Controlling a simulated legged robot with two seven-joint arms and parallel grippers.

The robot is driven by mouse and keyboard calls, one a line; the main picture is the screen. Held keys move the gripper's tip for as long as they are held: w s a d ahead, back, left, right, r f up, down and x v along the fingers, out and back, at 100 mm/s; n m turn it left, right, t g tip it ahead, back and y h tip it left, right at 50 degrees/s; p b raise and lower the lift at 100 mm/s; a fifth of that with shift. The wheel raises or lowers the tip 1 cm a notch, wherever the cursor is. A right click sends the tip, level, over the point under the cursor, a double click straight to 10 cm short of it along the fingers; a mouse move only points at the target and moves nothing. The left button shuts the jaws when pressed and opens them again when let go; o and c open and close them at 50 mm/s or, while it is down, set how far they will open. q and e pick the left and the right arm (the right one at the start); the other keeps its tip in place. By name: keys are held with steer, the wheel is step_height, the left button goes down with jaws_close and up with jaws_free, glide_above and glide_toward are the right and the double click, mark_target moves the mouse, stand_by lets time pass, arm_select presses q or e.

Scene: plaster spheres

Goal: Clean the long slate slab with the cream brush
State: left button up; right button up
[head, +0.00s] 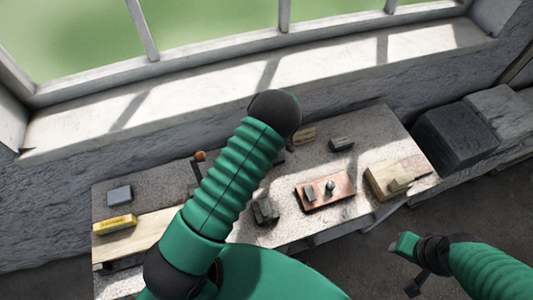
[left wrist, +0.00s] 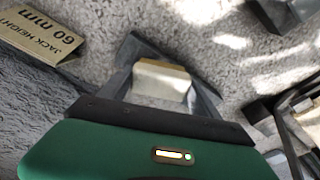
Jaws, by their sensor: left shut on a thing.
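My left arm rises through the middle of the head view, and its dark elbow and sleeve hide its gripper there. In the left wrist view my left gripper (left wrist: 162,85) is shut on a pale cream block with a tan top edge, seemingly the cream brush (left wrist: 160,84). Its underside is hidden. A dark grey shape (left wrist: 140,47) lies just beyond it; I cannot tell whether they touch. I cannot pick out the long slate slab for certain; a small blue-grey slab (head: 120,195) lies at the bench's left. My right gripper (head: 409,262) hangs off the bench's right front, its jaws unclear.
The bench (head: 370,124) holds a yellow box (head: 114,224), a reddish tray (head: 341,192), a wooden block (head: 384,184) and a dark block (head: 341,144). Large stone blocks (head: 455,137) stand right. The window wall closes the back.

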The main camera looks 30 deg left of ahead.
arm_select(q)
steer(key=shift+f, duration=0.3)
steer(key=shift+s+a+r, duration=0.1)
steer(key=shift+s+r, duration=0.1)
steer(key=shift+s, duration=0.2)
steer(key=shift+s+a+f, duration=0.15)
steer(key=shift+s+a, duration=0.1)
steer(key=shift+s, duration=0.4)
